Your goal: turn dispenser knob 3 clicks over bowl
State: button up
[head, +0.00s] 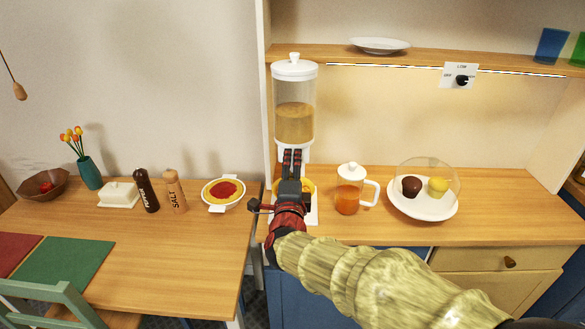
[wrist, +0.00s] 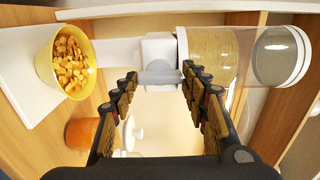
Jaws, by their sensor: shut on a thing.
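The cereal dispenser (head: 295,105) stands on the counter with a clear cylinder part full of tan cereal; its cylinder also shows sideways in the wrist view (wrist: 208,52). Its grey knob (wrist: 160,76) is on the front of the white outlet. My gripper (head: 291,153) is at the knob, and the wrist view shows its fingers (wrist: 159,74) on both sides of it, shut on it. A yellow bowl (wrist: 42,68) with several cereal pieces in it sits on the white base below the outlet. In the head view my gripper mostly hides the bowl and hides the knob.
A pie dish (head: 224,208), salt mill (head: 175,190) and pepper mill (head: 147,190) are on the left table. A shelf (head: 340,56) runs above.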

jog(key=shift+f, duration=0.1)
jog(key=o, duration=1.2)
jog(key=shift+c, duration=0.2)
jog(key=shift+s, duration=0.1)
jog(key=s, duration=1.1)
jog(key=shift+s+a, duration=0.2)
jog(key=shift+s, duration=0.2)
